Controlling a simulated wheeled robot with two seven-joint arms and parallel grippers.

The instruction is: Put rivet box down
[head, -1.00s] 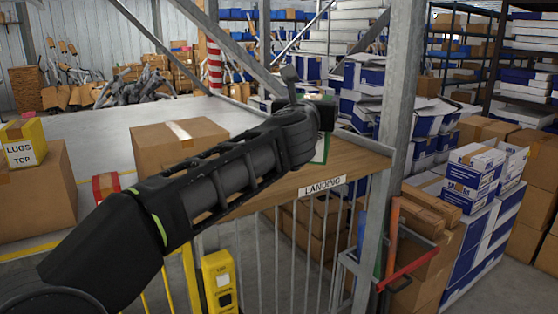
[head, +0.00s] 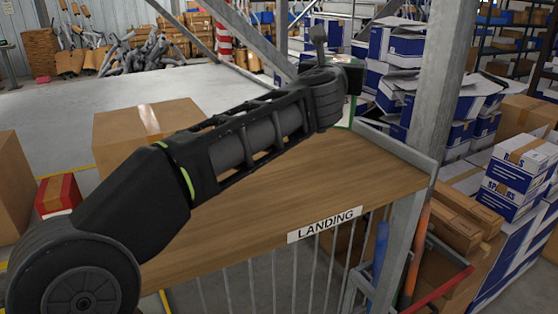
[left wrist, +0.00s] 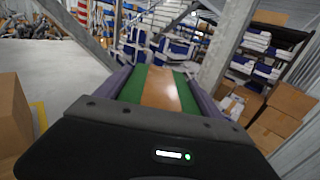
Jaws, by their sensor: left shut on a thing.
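My left gripper (head: 350,82) is at the end of the black arm that crosses the head view, over the far right end of the landing. In the left wrist view its two purple-grey fingers close on the sides of the rivet box (left wrist: 160,92), a green box with a brown tape strip along its top. In the head view only a thin green and white edge of the box (head: 346,118) shows, as the gripper hides the rest. I cannot tell whether the box touches the wood. My right gripper is not in view.
The wooden landing (head: 300,205) has a LANDING label (head: 324,224) on its front edge and bare wood in front of the arm. A cardboard box (head: 140,125) stands behind the arm. A grey metal post (head: 436,100) rises at the landing's right end.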

